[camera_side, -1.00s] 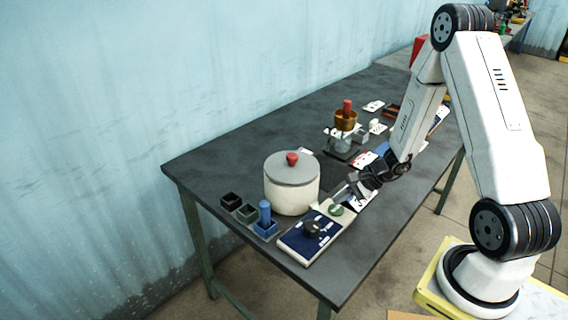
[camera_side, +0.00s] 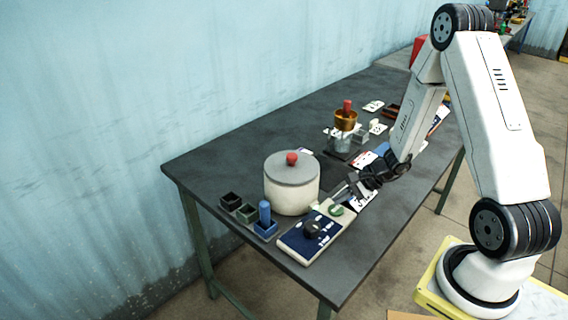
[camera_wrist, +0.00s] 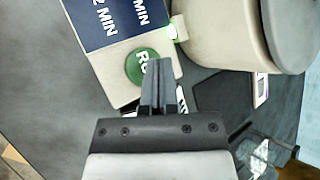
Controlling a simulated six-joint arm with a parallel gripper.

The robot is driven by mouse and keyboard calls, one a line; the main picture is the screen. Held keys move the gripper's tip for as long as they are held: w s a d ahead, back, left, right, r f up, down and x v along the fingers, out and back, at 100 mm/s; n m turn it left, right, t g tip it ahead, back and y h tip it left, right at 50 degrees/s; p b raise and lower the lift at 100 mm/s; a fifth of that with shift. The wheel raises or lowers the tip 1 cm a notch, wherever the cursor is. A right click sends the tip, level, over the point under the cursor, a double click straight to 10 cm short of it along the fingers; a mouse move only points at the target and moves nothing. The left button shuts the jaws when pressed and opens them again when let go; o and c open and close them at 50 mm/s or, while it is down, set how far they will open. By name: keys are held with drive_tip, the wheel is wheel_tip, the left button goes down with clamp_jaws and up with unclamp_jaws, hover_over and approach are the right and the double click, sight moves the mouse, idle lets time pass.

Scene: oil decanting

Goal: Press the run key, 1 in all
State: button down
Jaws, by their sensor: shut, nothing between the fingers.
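The run key (camera_wrist: 141,67) is a round green button with white lettering on the beige end of a control panel. It also shows in the side view (camera_side: 336,210). The panel (camera_side: 296,243) has a dark blue face with a black knob (camera_side: 312,229) and minute markings. My gripper (camera_wrist: 158,64) is shut and empty. In the wrist view its fingertips overlap the right edge of the run key and cover part of its lettering. In the side view the gripper (camera_side: 343,192) is just above and behind the key. I cannot tell whether they touch.
A pale pot (camera_side: 291,195) with a grey lid and red knob stands close beside the panel. A small green light (camera_wrist: 172,32) glows near the key. Small square holders, one with a blue peg (camera_side: 265,212), stand left. A copper-coloured vessel (camera_side: 346,121) is farther back.

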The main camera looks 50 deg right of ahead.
sight(339, 208)
drive_tip(key=shift+f, duration=0.85)
idle(1.1)
drive_tip(key=shift+r, duration=0.85)
drive_tip(key=shift+r, duration=0.1)
drive_tip(key=shift+r, duration=2.4)
